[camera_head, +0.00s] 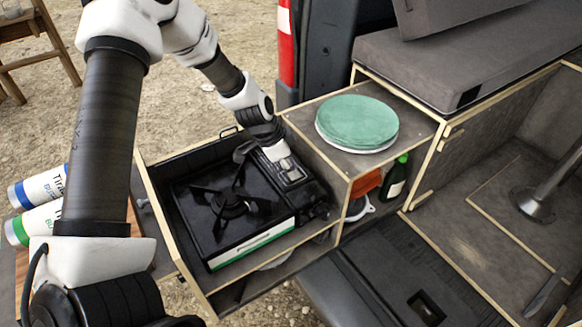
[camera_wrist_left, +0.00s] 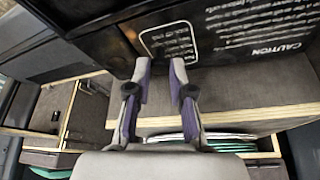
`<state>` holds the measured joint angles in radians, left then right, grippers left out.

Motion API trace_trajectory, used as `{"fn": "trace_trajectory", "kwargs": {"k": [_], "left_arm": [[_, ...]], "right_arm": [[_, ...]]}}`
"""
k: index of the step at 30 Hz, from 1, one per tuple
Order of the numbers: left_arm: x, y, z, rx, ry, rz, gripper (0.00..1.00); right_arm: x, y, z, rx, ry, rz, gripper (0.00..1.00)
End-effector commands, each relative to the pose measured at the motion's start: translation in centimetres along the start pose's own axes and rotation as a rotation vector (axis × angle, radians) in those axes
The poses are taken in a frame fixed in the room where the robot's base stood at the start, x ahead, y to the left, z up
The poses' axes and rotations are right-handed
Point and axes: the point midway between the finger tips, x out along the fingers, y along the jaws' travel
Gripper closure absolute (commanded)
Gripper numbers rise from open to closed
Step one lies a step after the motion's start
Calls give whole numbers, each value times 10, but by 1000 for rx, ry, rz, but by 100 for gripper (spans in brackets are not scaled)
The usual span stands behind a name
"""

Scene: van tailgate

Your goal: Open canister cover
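A black portable gas stove (camera_head: 225,215) sits in a pulled-out wooden-edged drawer. Its canister cover (camera_head: 291,172) is the black strip along the right side, with printed labels; it looks closed. In the left wrist view the cover's black surface, with a CAUTION label (camera_wrist_left: 262,43), fills the top. My left gripper (camera_head: 275,152) is over the far end of the cover. In the left wrist view its two fingers (camera_wrist_left: 160,72) stand apart with nothing between them, tips close to the cover's edge; contact is unclear. My right gripper is not in view.
Two white butane canisters (camera_head: 40,188) lie at the left, partly behind my arm. Green plates (camera_head: 357,121) are stacked on the box right of the stove. A green bottle (camera_head: 396,178) stands in the compartment below. Wooden drawer walls surround the stove.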

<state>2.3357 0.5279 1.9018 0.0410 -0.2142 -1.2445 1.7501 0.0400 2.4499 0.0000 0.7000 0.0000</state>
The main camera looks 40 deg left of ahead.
Motion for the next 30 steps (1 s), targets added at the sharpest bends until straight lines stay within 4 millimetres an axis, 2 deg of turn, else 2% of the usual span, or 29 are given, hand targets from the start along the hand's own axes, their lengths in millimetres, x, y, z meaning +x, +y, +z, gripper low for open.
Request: {"fn": "trace_trajectory", "kwargs": {"k": [20, 26, 30], "left_arm": [[-7, -3, -3, -21, 24, 46, 100], [-16, -6, -6, -45, 53, 101, 100], [-29, -11, -10, -77, 90, 178, 100]], "right_arm": [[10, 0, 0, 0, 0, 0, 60], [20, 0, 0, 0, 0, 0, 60], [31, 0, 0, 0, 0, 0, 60]]}}
